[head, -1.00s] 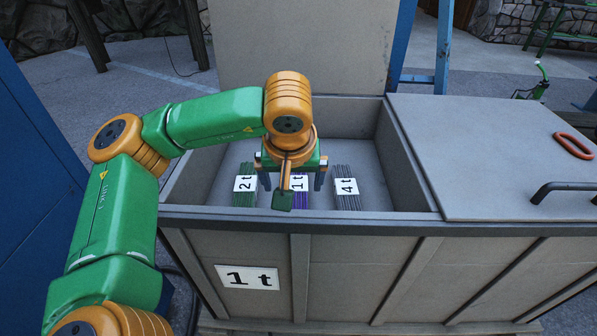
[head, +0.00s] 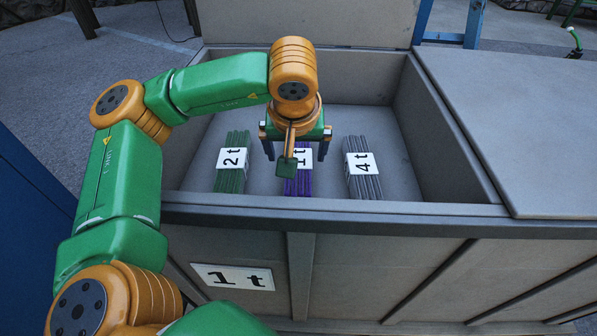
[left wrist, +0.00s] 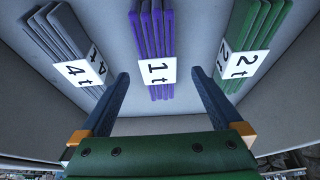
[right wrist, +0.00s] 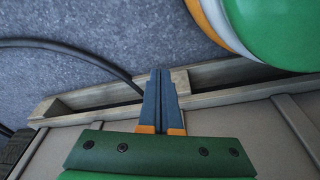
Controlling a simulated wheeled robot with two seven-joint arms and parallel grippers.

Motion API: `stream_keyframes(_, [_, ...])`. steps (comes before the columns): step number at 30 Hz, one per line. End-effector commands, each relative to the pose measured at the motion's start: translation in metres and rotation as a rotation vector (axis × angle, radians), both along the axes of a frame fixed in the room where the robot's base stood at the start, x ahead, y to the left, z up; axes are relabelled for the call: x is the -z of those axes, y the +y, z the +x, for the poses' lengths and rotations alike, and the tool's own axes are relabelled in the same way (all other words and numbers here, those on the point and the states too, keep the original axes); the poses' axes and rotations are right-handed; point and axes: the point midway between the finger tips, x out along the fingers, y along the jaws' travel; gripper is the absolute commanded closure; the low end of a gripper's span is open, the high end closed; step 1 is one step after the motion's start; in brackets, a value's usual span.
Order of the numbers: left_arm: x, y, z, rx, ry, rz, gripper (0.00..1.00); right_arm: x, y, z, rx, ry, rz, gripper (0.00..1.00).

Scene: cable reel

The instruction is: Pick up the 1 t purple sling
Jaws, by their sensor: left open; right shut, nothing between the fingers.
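The purple sling (head: 298,184) lies folded in the open crate between the two others, with a white "1 t" label on it. My left gripper (head: 295,155) hangs above it inside the crate and partly hides it in the head view. In the left wrist view the purple sling (left wrist: 153,35) and its label lie ahead, between the lines of the open, empty fingers (left wrist: 165,88), apart from them. My right gripper (right wrist: 161,75) is shut and empty, outside the crate near a wooden edge, in the right wrist view only.
A green "2 t" sling (head: 232,178) lies left and a grey "4 t" sling (head: 366,185) lies right in the crate. The crate's front wall (head: 350,215) stands close, with a "1 t" plate (head: 233,277). A closed lid part (head: 540,120) covers the right side.

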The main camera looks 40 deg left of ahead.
Motion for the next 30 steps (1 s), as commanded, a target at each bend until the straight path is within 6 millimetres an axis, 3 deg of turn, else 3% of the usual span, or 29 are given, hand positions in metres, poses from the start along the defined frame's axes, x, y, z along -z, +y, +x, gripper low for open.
stream_keyframes(10, [0.047, 0.015, 0.028, -0.003, 0.002, 0.000, 0.00, -0.031, 0.004, 0.016, 0.004, -0.028, 0.009, 1.00])
stream_keyframes(19, [0.052, 0.017, 0.031, -0.001, 0.000, 0.000, 0.00, -0.041, 0.004, 0.017, 0.004, -0.029, 0.009, 1.00])
stream_keyframes(30, [0.052, 0.017, 0.031, -0.001, 0.000, 0.000, 1.00, -0.041, 0.004, 0.017, 0.005, -0.029, 0.009, 1.00])
